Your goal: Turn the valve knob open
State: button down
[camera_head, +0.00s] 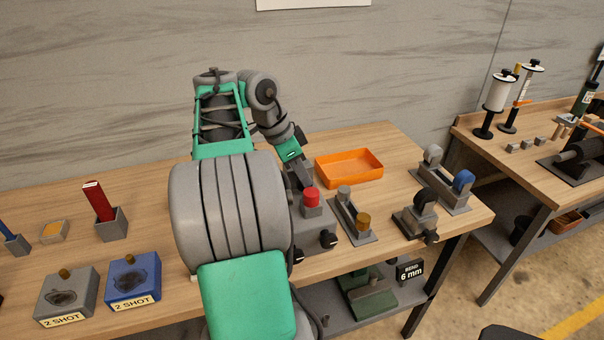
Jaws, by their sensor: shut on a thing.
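A grey box-shaped unit (314,232) stands on the near bench, partly hidden behind my arm. It has a red-topped round part (312,196) on top and black knobs (328,239) at its front. Which of these is the valve knob is not clear. My gripper (303,183) reaches down from the upper left to the top of this unit, just behind and left of the red part. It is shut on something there. The fingertips and their contact are mostly hidden.
An orange tray (349,167) lies behind the unit. A grey stand with a brass cylinder (363,222) and black and blue-topped fixtures (463,181) stand to the right. Blue (133,281) and grey "2 SHOT" blocks are at the left front. Clear bench lies between the tray and right-hand fixtures.

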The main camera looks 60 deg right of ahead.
jog(key=shift+s+d+t+y, duration=0.15)
jog(key=shift+t+y, duration=0.15)
jog(key=shift+t+y+b, duration=0.3)
jog(key=c, duration=1.6)
grip_release()
jog(key=shift+c, duration=0.2)
jog(key=p+v, duration=0.5)
jog(key=v, duration=0.3)
jog(key=shift+f, duration=0.1)
